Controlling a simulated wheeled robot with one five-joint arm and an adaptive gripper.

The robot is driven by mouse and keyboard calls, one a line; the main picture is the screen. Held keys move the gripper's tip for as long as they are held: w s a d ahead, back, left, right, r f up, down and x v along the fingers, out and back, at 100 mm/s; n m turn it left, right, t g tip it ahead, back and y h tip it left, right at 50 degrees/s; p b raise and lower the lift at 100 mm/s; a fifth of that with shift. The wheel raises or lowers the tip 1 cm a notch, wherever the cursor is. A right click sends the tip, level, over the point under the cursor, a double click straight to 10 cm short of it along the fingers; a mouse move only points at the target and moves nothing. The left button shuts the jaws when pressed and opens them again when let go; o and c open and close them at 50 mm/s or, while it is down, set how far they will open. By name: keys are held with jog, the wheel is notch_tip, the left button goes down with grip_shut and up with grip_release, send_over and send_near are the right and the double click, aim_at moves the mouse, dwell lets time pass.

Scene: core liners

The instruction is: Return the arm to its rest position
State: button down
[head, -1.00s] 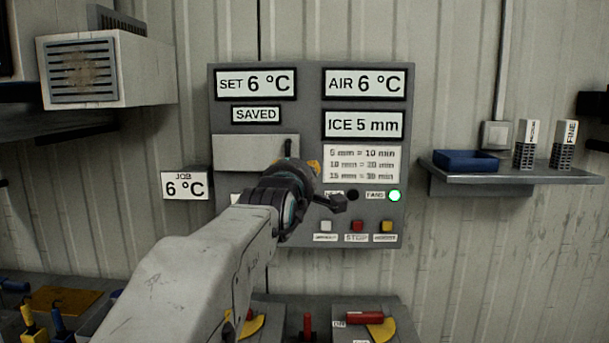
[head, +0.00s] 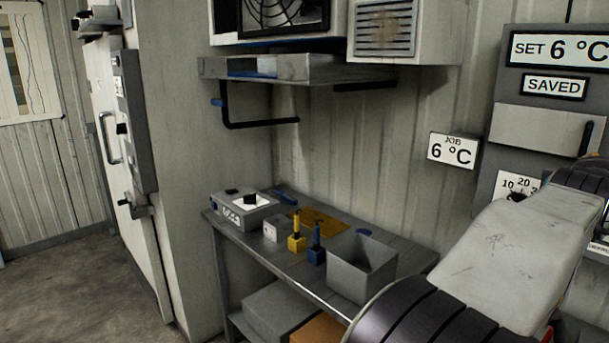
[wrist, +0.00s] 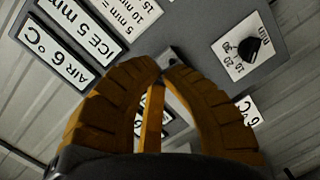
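My arm (head: 510,250) reaches up from the bottom right of the head view toward the grey control panel (head: 540,90); its gripper end lies outside that view. In the wrist view my gripper (wrist: 165,69) has its two orange fingers curved together at the tips, with nothing seen held between them. The panel (wrist: 195,25) fills much of the wrist view behind the fingers. Its black timer knob (wrist: 250,48) sits on a white dial right of the fingers, apart from them. The panel displays read SET 6 °C (head: 560,49) and SAVED (head: 553,86).
A metal bench (head: 285,260) stands left of my arm, holding a grey open bin (head: 362,268), yellow (head: 297,243) and blue (head: 317,255) tools and a grey box (head: 243,208). A wall shelf (head: 300,70) hangs above. Clear floor (head: 70,290) lies at left beside a door.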

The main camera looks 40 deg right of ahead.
jog(key=a+f+m+y, duration=0.4)
jog(key=f+m, duration=0.1)
jog(key=f, duration=0.5)
jog(key=a+f+m+y, duration=0.4)
jog(key=a+f+m, duration=0.1)
jog(key=f, duration=0.6)
jog(key=w+a+f+y, duration=0.3)
jog(key=w+a+f, duration=0.15)
jog(key=a, duration=0.25)
jog(key=w+a+f+n+t+y+p, duration=0.15)
jog(key=w+a, duration=0.25)
jog(key=a, duration=0.5)
jog(key=w+a+f+n+y+p, duration=0.2)
jog(key=w+a+n, duration=0.15)
jog(key=a, duration=0.55)
jog(key=w+a+r+n+t+y+p, duration=0.1)
jog(key=w+a+r+n+p, duration=0.1)
jog(key=a+n, duration=0.3)
jog(key=w+a+r+n+t+y+p, duration=0.1)
jog(key=a+n, duration=0.4)
jog(key=a, duration=0.5)
jog(key=shift+w+a+r+p, duration=0.4)
jog(key=shift+w+r, duration=0.5)
jog(key=shift+w, duration=0.5)
jog(key=shift+d, duration=0.1)
